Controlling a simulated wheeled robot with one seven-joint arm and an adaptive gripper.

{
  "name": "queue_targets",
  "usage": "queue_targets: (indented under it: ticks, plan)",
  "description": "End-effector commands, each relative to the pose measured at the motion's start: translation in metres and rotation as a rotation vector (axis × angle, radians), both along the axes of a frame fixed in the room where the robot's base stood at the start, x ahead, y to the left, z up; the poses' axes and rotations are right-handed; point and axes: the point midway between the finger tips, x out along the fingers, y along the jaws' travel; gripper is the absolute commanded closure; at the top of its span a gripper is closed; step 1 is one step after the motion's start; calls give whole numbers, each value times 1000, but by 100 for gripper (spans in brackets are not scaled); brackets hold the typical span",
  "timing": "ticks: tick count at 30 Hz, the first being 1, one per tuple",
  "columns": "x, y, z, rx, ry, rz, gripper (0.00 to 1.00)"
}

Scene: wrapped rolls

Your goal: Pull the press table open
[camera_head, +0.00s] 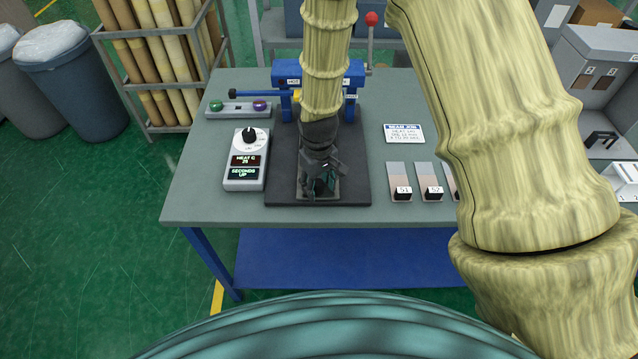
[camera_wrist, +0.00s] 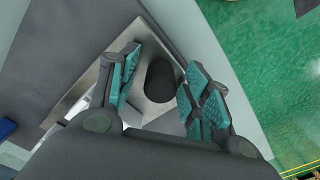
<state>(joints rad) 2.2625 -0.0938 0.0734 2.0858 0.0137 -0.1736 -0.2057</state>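The blue press (camera_head: 285,76) stands at the back of the workbench, partly hidden behind my arm. A dark grey base plate (camera_head: 357,190) extends from it toward the front. On this plate lies a metal press table (camera_wrist: 98,92) with a dark round knob (camera_wrist: 161,78) near its front end. My gripper (camera_head: 321,182) points down over the front of the plate and hides most of the press table in the head view. In the wrist view my gripper (camera_wrist: 163,88) is open, with one teal-padded finger on each side of the knob. A gap shows beside the knob; I cannot tell its height relative to the fingertips.
A heat dial box (camera_head: 247,160) stands left of the plate, with a two-button box (camera_head: 238,110) behind it. A lever with a red knob (camera_head: 371,19) rises at the back. Sample cards (camera_head: 399,178) and a printed card (camera_head: 404,133) lie right. The bench's front strip is clear.

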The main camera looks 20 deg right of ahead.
Motion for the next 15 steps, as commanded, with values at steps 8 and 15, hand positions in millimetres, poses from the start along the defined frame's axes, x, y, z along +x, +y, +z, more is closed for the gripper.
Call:
queue_targets:
  ticks: [8, 15]
  plan:
    - [0, 0, 1, 0, -1, 0, 51]
    - [0, -1, 19, 1, -2, -2, 51]
